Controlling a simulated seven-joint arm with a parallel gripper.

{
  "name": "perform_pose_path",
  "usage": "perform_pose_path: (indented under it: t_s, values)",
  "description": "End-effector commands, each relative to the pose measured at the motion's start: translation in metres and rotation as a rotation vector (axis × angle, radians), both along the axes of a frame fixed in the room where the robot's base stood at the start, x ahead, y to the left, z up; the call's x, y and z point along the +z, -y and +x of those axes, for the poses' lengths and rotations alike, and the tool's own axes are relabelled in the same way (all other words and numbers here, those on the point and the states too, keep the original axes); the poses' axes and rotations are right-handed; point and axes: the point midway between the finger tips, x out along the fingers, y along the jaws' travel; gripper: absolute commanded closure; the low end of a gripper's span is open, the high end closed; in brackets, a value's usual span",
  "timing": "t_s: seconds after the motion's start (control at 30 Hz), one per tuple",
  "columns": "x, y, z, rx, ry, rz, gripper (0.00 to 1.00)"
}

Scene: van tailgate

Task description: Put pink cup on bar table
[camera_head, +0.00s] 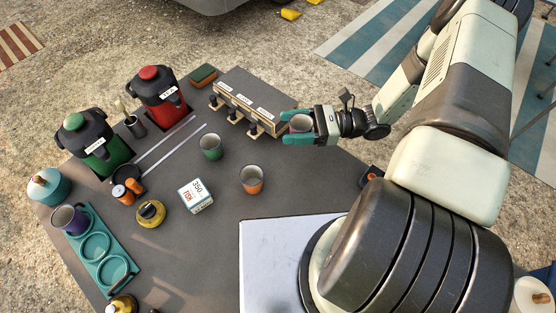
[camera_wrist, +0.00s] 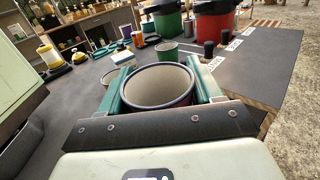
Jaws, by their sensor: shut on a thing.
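A cup, which I take to be the pink cup (camera_head: 301,122), is between the two teal fingers of my gripper (camera_head: 298,127). In the wrist view the cup (camera_wrist: 158,84) is upright, with a dark rim and a pale, empty inside; a strip of pinkish outer wall shows, the rest is hidden. My gripper (camera_wrist: 160,92) is shut on it. The dark grey table (camera_head: 240,205), seemingly the bar table, lies below and to the left. The cup is by the table's far right edge, near the end of the tap box; its height above the top is unclear.
A wooden tap box (camera_head: 252,97) stands beside my gripper. A green cup (camera_head: 211,146), an orange cup (camera_head: 251,179) and a white box (camera_head: 195,196) stand mid-table. Red (camera_head: 158,95) and green (camera_head: 90,141) dispensers stand at the back left. A teal tray (camera_head: 112,270) holds a purple cup (camera_head: 69,219). Tabletop right of the orange cup is clear.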

Motion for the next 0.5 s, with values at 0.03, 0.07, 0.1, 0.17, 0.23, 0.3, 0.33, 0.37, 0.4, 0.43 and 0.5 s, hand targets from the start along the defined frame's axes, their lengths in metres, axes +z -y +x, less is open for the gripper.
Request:
perform_pose_path:
  t_s: [0.03,0.07,0.1,0.17,0.23,0.3,0.33,0.37,0.4,0.43,0.5]
  values:
    - [-0.009,-0.001,0.000,0.000,-0.001,0.001,0.67]
    - [-0.012,0.000,0.000,0.000,-0.001,0.000,0.67]
    - [-0.015,0.000,0.000,0.000,-0.001,0.000,0.67]
    - [-0.020,0.000,0.000,-0.001,0.000,0.000,0.67]
    - [-0.028,0.000,0.000,-0.001,-0.002,0.000,0.67]
    - [-0.039,0.000,0.000,-0.001,-0.002,0.000,0.67]
    - [-0.044,0.000,0.000,-0.001,-0.002,0.001,0.67]
    - [-0.048,0.000,0.000,-0.001,-0.001,0.001,0.67]
    - [-0.053,0.000,0.000,-0.001,-0.001,0.001,0.67]
    - [-0.056,0.000,0.000,-0.001,-0.001,0.001,0.67]
    - [-0.060,0.000,0.000,-0.001,0.000,0.000,0.67]
